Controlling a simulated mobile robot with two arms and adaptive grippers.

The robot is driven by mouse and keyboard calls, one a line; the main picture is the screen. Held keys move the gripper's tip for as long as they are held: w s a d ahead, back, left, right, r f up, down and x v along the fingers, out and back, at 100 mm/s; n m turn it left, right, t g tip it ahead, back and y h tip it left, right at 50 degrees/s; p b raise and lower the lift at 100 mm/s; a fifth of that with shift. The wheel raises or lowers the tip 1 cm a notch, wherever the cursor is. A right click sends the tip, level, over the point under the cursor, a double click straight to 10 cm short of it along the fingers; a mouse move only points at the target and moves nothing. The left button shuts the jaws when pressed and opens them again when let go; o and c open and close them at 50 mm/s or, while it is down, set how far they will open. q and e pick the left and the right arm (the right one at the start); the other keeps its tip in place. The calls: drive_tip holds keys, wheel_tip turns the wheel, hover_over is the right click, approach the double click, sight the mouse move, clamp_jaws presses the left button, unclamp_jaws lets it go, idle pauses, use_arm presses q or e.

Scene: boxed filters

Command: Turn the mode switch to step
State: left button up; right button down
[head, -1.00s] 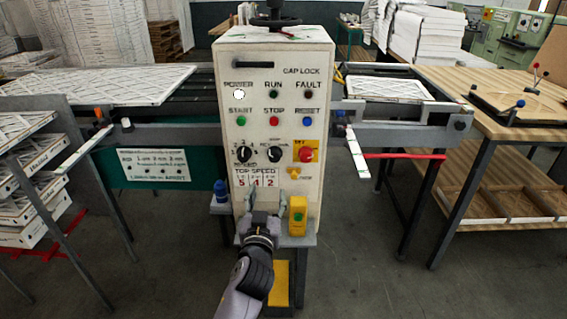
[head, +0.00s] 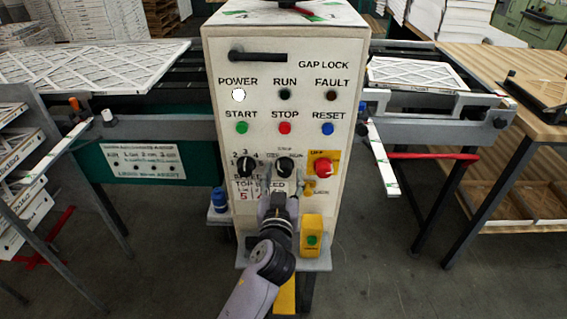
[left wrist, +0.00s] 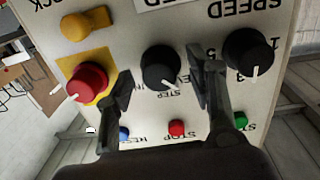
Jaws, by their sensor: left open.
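The mode switch (head: 285,167) is a round black knob with a white pointer line, in the middle of the control box's lower row. In the left wrist view, which is upside down, the knob (left wrist: 158,66) has its pointer slanting down and right, close to the STEP lettering. My left gripper (head: 279,184) is open and empty, just below and in front of the knob. In the left wrist view its two fingers (left wrist: 158,78) stand on either side of the knob; I cannot tell whether they touch it. My right gripper is not in view.
A black speed knob (head: 246,167) sits left of the switch, and a red knob (head: 323,168) on a yellow plate sits right. START, STOP and RESET buttons (head: 285,128) are above. A yellow box with a green button (head: 312,238) stands low in front.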

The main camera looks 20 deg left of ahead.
use_arm(q)
drive_tip(key=shift+w, duration=0.15)
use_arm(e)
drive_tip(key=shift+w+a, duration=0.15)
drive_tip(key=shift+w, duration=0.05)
use_arm(q)
drive_tip(key=shift+r, duration=0.1)
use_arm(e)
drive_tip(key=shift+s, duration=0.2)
use_arm(q)
drive_tip(key=shift+c, duration=0.8)
drive_tip(key=c, duration=1)
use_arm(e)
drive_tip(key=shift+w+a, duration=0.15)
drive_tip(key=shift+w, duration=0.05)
